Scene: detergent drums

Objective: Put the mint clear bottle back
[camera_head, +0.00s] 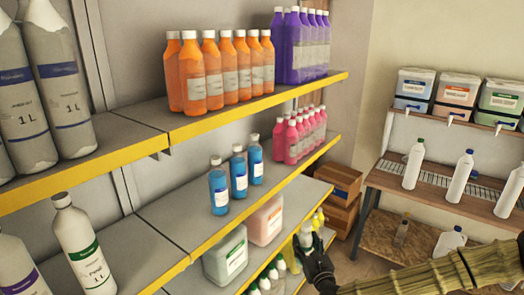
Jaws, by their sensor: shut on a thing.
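My gripper (308,248), black, is at the lower centre, by the edge of the lower shelves on the left. It is shut on a pale, clear bottle, the mint clear bottle (306,234), which is small in view and partly hidden by the fingers. The bottle looks roughly upright. Whether it touches a shelf cannot be told. Several white-capped bottles with green (265,284) stand on the lowest visible shelf, left of my gripper.
Orange bottles (192,75) stand above. Yellow items (318,218) are behind my gripper. Cardboard boxes (340,182) stand beyond. A wooden rack (400,186) with white bottles is right.

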